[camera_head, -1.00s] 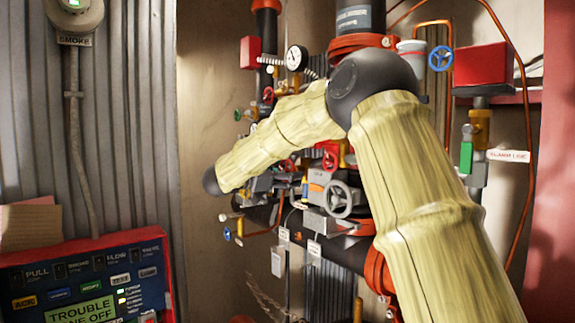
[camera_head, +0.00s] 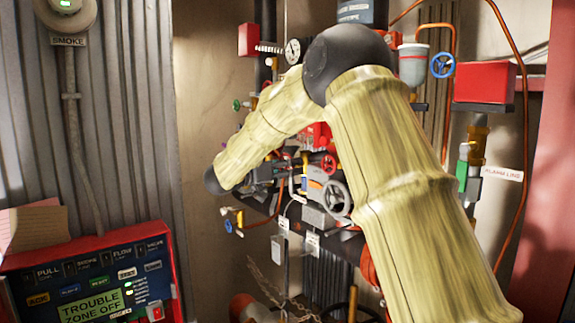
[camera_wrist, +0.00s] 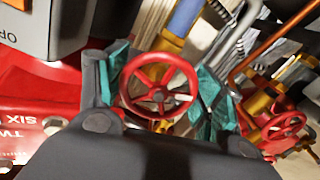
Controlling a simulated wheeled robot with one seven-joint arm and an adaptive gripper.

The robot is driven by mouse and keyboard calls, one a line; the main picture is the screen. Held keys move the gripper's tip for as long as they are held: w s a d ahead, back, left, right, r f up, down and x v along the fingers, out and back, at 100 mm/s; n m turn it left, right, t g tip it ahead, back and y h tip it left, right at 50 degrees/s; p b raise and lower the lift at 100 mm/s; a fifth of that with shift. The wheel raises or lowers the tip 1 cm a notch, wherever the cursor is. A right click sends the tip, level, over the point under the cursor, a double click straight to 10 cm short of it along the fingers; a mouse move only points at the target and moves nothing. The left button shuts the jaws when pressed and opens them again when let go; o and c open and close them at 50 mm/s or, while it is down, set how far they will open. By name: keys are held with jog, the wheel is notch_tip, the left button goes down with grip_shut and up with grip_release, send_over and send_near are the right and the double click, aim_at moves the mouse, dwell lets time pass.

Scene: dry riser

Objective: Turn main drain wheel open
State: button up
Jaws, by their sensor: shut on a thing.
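A red spoked handwheel (camera_wrist: 158,95) sits in the middle of the wrist view. My gripper (camera_wrist: 163,82) is shut on it, with one teal finger pad on each side of the rim. The wheel faces the wrist camera, and a yellow valve body and blue pipe show behind it. In the head view my gripper (camera_head: 268,173) reaches in from the left among the valves, its fingertips hard to make out. A red wheel (camera_head: 328,164) shows near it there; I cannot tell whether it is the one I hold. No label naming the main drain is readable.
A second red wheel (camera_wrist: 284,125) stands close at the lower right. A grey box (camera_wrist: 45,22) and a red lettered surface (camera_wrist: 35,105) crowd the left. A red-framed alarm panel (camera_head: 172,262) is at lower left.

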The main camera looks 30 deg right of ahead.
jog(key=shift+f, duration=0.15)
jog(key=o, duration=1)
jog(key=shift+o, duration=0.2)
jog(key=a, duration=1.2)
jog(key=shift+s, duration=0.45)
